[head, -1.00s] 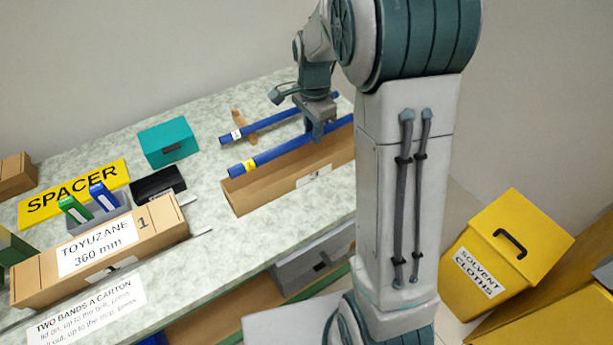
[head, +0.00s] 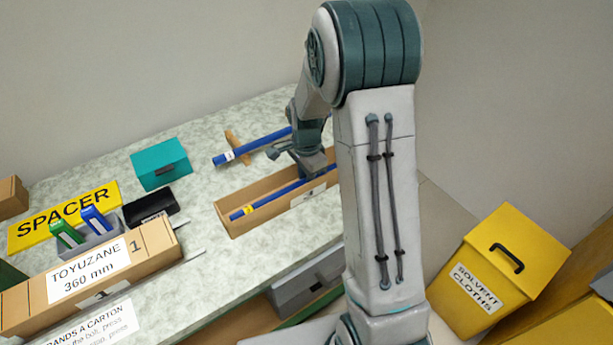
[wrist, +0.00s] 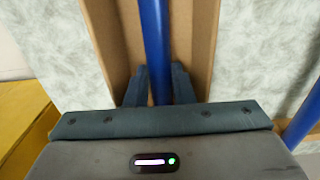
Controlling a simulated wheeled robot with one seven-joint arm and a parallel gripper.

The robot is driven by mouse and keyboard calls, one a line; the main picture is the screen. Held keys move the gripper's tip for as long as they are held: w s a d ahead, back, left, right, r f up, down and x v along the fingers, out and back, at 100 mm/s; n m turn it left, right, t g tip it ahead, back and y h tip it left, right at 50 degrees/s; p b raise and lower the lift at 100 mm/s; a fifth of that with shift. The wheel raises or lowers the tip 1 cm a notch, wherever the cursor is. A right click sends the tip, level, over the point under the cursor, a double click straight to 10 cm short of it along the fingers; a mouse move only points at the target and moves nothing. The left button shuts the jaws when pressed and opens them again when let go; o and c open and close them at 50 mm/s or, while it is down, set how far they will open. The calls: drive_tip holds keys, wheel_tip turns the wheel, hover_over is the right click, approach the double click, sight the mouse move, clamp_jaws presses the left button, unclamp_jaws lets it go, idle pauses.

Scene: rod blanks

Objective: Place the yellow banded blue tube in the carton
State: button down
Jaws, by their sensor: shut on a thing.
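The yellow banded blue tube (head: 275,199) lies lengthwise inside the long open carton (head: 231,227), below the level of its rim. Its yellow band shows at the left end in the head view. My gripper (wrist: 158,90) is shut on this tube (wrist: 155,40), with one finger on each side of it between the carton's walls (wrist: 202,45). In the head view my arm hides the right part of the tube and carton, and my gripper's fingertips are hidden. Whether the tube touches the carton floor cannot be told.
A white-banded blue tube (head: 255,147) rests on a wooden support (head: 238,147) behind the carton. A teal box (head: 160,164), a black tray (head: 150,208) and a closed carton marked 1 (head: 150,250) stand to the left. A yellow solvent cloths bin (head: 500,262) stands right.

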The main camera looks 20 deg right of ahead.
drive_tip(key=shift+f, duration=0.2)
drive_tip(key=c, duration=1.5)
unclamp_jaws()
wheel_tip(320, 180, up, 12)
drive_tip(key=shift+s+a+r+n+t, duration=0.4)
drive_tip(key=shift+s+r+n, duration=0.5)
drive_tip(key=shift+s+n, duration=2.05)
drive_tip(key=shift+s+a+r+n+t, duration=0.4)
drive_tip(key=shift+s+r+n, duration=0.95)
drive_tip(key=shift+s, duration=2.75)
drive_tip(key=shift+s+a+r+n+t, duration=0.3)
drive_tip(key=shift+s+r+n+t, duration=0.2)
drive_tip(key=shift+s+n, duration=2.7)
drive_tip(key=shift+s+m, duration=0.35)
drive_tip(key=shift+m, duration=0.05)
